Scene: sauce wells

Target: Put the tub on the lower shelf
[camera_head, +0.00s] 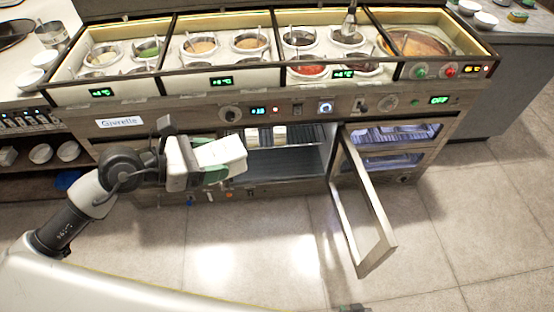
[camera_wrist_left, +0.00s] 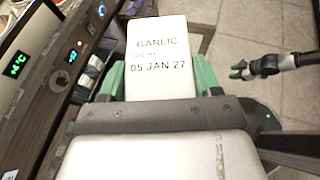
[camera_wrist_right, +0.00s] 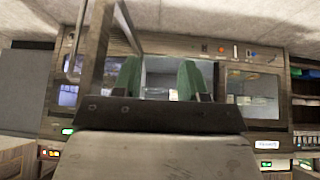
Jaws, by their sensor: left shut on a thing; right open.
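A white tub (camera_head: 224,152) is held in my left gripper (camera_head: 212,172), in front of the open cabinet. In the left wrist view the tub (camera_wrist_left: 160,60) reads "GARLIC" and "05 JAN 27", with green fingers on both sides. The open cabinet bay (camera_head: 285,162) shows a dark shelf surface inside; I cannot tell the shelf levels apart clearly. My right gripper (camera_wrist_right: 160,80) is open and empty, facing the cabinet front from a distance. The right gripper also shows in the left wrist view (camera_wrist_left: 238,70).
A framed glass door (camera_head: 388,240) stands swung open, sticking out over the floor right of the bay. A closed glass-fronted compartment (camera_head: 395,135) is to its right. Sauce wells (camera_head: 200,45) line the counter top above. The floor (camera_head: 260,250) in front is clear.

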